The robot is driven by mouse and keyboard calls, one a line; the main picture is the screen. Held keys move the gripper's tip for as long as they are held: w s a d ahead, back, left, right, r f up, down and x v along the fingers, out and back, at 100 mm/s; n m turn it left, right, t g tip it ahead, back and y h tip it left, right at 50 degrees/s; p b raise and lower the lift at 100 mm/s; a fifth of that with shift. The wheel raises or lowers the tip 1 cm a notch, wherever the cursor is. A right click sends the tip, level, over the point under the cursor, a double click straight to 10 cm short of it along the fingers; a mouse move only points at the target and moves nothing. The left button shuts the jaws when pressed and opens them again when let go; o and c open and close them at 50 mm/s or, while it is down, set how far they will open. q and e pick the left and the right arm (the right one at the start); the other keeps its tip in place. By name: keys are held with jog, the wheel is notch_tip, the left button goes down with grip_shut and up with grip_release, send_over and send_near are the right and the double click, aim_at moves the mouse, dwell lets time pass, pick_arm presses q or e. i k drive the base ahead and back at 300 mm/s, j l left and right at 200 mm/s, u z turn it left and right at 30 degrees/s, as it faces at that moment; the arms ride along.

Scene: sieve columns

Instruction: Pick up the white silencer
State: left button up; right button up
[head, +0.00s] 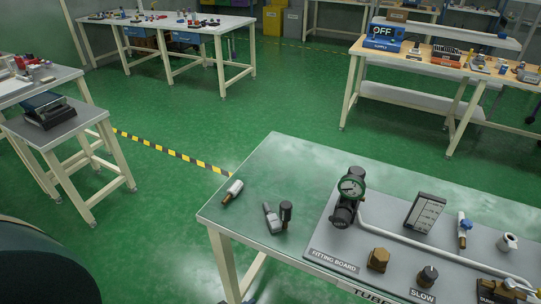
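A small whitish cylinder with a brass-coloured end (232,190) lies on its side near the left edge of the near green-topped table (285,160); it looks like the white silencer. To its right lies a light grey, narrower-ended fitting (272,218). Close beside that is a black, round-topped part (286,213). Neither of my grippers is in view.
A grey fitting board (340,250) with a gauge (352,187), a pipe and brass and black fittings covers the table's right part. A small side table (50,130) stands left. Open green floor lies beyond, crossed by yellow-black tape (170,150).

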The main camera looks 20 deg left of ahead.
aim_at(236, 188)
jog(key=z, duration=0.3)
jog(key=j+z, duration=0.35)
jog(key=k+j+z, duration=0.1)
jog(key=z, duration=0.25)
jog(key=k+j+z, duration=0.1)
jog(key=j+z, duration=0.3)
jog(key=k+j+z, duration=0.2)
jog(key=j, duration=0.25)
jog(key=k+j+z, duration=0.15)
jog(key=k+j, duration=0.2)
jog(key=k, duration=0.05)
